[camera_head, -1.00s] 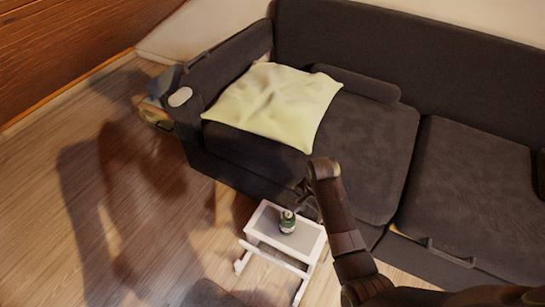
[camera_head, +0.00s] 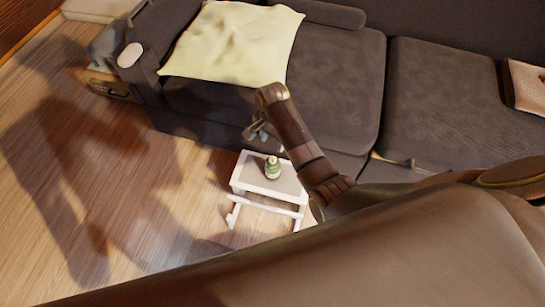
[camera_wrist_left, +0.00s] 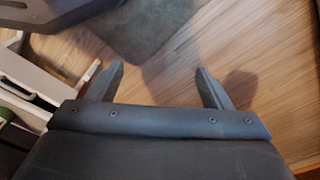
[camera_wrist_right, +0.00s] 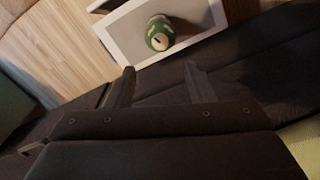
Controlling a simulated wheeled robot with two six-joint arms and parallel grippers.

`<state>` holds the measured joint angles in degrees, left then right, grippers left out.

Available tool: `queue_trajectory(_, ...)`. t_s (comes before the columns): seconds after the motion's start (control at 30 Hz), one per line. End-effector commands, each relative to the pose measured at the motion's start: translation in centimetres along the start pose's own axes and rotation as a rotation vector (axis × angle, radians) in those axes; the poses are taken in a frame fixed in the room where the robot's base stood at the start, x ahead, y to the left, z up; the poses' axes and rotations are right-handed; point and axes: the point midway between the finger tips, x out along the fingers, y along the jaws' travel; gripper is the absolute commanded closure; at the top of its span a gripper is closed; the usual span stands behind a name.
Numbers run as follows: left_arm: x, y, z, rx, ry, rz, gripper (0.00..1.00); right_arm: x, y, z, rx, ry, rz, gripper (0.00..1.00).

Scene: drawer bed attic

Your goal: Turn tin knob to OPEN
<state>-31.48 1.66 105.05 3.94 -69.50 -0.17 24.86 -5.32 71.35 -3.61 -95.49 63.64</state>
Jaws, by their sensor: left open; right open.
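A small green tin with a pale top (camera_head: 272,168) stands upright on a small white table (camera_head: 238,180). In the right wrist view the tin (camera_wrist_right: 160,35) is seen from above, with a dark mark on its pale top; any lettering is too small to read. My right gripper (camera_head: 256,131) is open and empty, above and behind the table beside the sofa, apart from the tin. Its two fingers (camera_wrist_right: 159,70) point toward the tin. My left gripper (camera_wrist_left: 158,78) is open and empty over the wooden floor, with white furniture at the left of its view.
A dark sofa (camera_head: 335,105) with a pale yellow cushion (camera_head: 235,45) stands just behind the table. A brown cushion (camera_head: 525,85) lies at the right. Wooden floor (camera_head: 130,190) is open at the left. A grey rug (camera_wrist_left: 130,30) shows in the left wrist view.

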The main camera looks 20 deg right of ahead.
Motion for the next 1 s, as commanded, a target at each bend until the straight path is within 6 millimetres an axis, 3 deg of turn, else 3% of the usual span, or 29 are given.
queue_trajectory(0.5,-4.1,1.4,-1.9,-0.006,0.108,0.070,0.27,8.8,0.0,0.0,-0.001,0.000,0.000,0.51)
queue_trajectory(0.7,-5.1,1.7,-2.3,-0.004,0.144,0.089,0.27,10.3,0.0,0.0,0.000,0.000,0.000,0.51)
queue_trajectory(1.0,-5.4,1.8,-2.5,-0.004,0.152,0.094,0.27,10.5,0.0,0.0,0.000,0.000,-0.002,0.51)
